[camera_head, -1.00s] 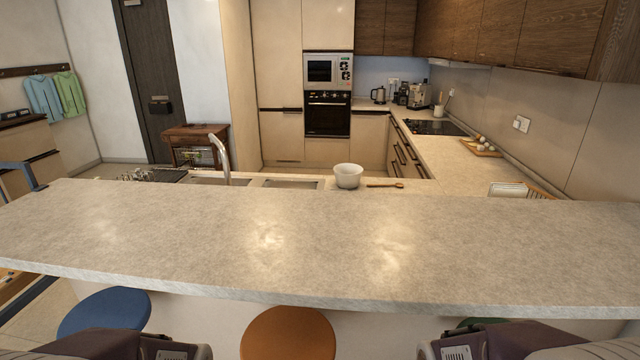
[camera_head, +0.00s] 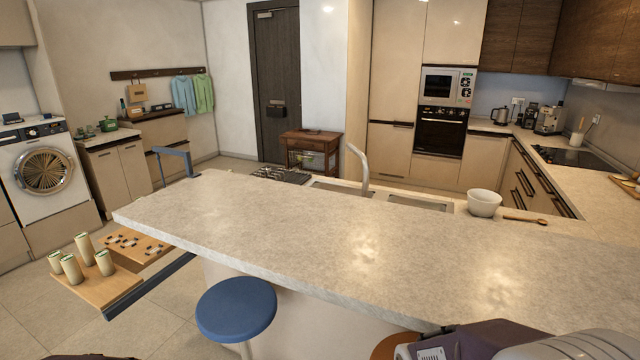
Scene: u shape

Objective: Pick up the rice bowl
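A white bowl (camera_head: 484,203), which looks like the rice bowl, stands upright on the lower counter behind the raised bar counter, right of the sink. A wooden spoon (camera_head: 525,220) lies to its right. The bowl is across the bar counter from me, well away from my arms. Part of my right arm shows at the bottom right edge, but neither gripper is in view.
The long stone bar counter (camera_head: 330,232) is bare and lies between me and the bowl. A blue stool (camera_head: 236,308) stands in front of it. A wooden shelf with several cylinders (camera_head: 104,263) is at the left. Floor (camera_head: 45,335) is open at lower left.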

